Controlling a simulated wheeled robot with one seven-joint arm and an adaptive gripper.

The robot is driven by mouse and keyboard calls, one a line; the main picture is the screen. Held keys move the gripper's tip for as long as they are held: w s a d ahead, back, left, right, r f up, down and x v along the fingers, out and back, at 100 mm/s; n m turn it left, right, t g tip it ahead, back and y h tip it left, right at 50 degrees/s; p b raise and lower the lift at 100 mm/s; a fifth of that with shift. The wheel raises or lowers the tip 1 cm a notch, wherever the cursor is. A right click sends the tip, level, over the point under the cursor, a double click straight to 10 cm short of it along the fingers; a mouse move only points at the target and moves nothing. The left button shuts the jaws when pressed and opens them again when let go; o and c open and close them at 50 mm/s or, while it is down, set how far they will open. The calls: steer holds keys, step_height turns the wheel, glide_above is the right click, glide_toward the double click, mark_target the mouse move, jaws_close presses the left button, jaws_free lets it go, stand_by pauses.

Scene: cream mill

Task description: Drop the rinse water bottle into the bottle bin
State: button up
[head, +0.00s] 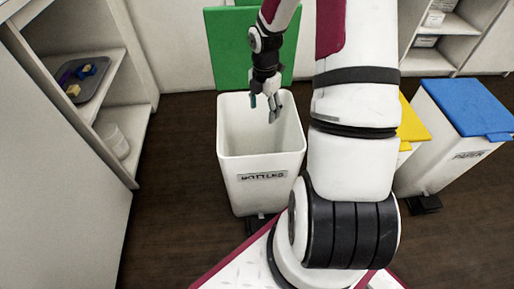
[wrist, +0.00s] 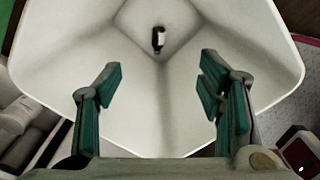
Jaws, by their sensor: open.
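The bottle bin (head: 262,178) is a white bin with a label reading BOTTLES, and its green lid (head: 226,50) stands open at the back. My gripper (head: 264,103) hangs over the bin's mouth, fingers pointing down, with nothing between them. In the wrist view my gripper (wrist: 160,85) is open, its two green-padded fingers wide apart above the bin's inside. A small dark and white object (wrist: 158,39), perhaps the rinse water bottle, lies at the bottom of the bin, well below the fingertips. The head view does not show the bin's floor.
A bin with a yellow lid (head: 412,122) and a bin with a blue lid (head: 468,105), labelled PAPER, stand to the right. A shelf unit on the left holds a grey tray (head: 92,88) with small blocks and a white tub (head: 116,142). Dark floor shows left of the bottle bin.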

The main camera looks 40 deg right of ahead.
step_height(320, 180, up, 10)
steer(key=shift+f, duration=0.2)
stand_by(0.4)
